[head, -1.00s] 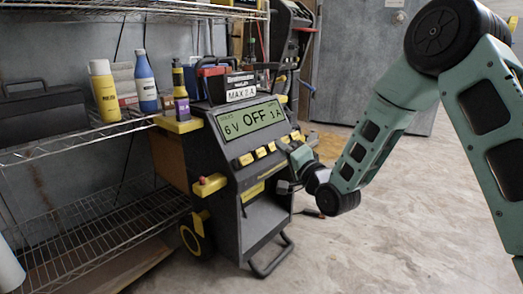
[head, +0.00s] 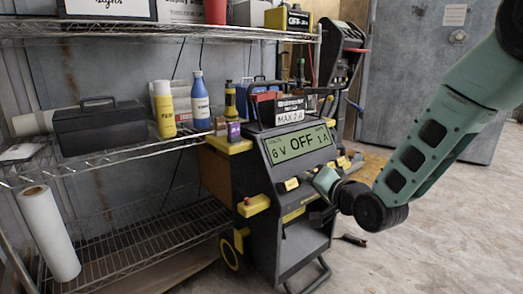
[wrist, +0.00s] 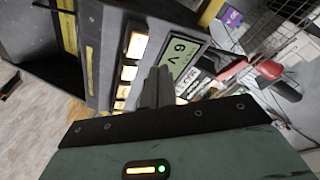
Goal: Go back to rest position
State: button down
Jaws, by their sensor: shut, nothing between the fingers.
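The dark battery charger (head: 287,190) stands on its cart in the head view. Its green display (head: 298,144) reads 6 V, OFF and 1 A, and yellow buttons run below it. My gripper (head: 318,186) is in front of the button row at the charger's right side. In the wrist view my gripper's fingers (wrist: 157,86) are shut together with nothing between them. The display (wrist: 182,62) and the lit buttons (wrist: 132,62) show close beyond them. I cannot tell whether the fingertips touch the panel.
A wire shelf (head: 130,150) at the left holds a black toolbox (head: 98,127), a yellow bottle (head: 164,110) and a blue bottle (head: 200,100). A white roll (head: 48,232) stands at the lower left. The concrete floor (head: 440,240) at the right is mostly clear.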

jog(key=s+a+r+n+g+h+p, duration=0.1)
jog(key=s+a+r+n+g+p, duration=0.2)
jog(key=s, duration=0.4)
jog(key=s+a+r+n+g+h+p, duration=0.1)
jog(key=s+a+n+g+p, duration=0.15)
jog(key=s+g, duration=0.4)
jog(key=s+d+r+n+g+h+p, duration=0.2)
jog(key=s+r+n+p, duration=0.15)
jog(key=s, duration=0.75)
jog(key=s+d+r+n+g+h+p, duration=0.2)
jog(key=s+d+n+g, duration=0.15)
jog(key=s, duration=0.85)
notch_tip(320, 180, up, 38)
jog(key=p, duration=3.7)
jog(key=shift+a+f+p, duration=0.15)
jog(key=shift+a+p, duration=0.1)
jog(key=shift+p, duration=0.15)
jog(key=shift+f, duration=0.1)
